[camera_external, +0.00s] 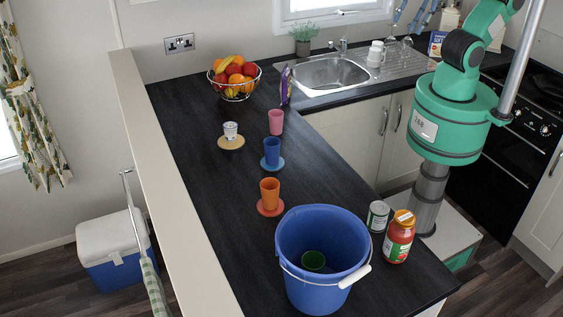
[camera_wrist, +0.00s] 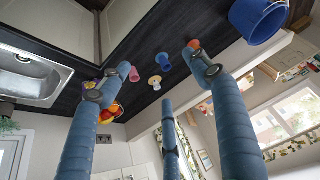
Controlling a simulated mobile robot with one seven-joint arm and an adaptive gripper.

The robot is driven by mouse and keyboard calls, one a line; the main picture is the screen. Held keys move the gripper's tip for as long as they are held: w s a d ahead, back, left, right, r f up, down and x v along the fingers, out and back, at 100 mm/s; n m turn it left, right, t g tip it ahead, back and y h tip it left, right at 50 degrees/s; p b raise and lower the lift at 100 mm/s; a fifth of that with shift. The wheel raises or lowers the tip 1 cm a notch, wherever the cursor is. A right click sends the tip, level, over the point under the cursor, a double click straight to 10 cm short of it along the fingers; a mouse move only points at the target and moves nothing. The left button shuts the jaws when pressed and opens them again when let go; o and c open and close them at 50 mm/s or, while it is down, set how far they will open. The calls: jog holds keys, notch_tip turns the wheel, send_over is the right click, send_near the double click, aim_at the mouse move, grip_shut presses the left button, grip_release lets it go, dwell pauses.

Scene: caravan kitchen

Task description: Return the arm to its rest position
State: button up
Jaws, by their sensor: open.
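My arm (camera_external: 448,110), green and grey, rises at the right of the external view and leaves the frame at the top.
A sink (camera_external: 330,73) is at the back.

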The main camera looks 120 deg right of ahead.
notch_tip(320, 180, down, 12)
jog(key=b, duration=1)
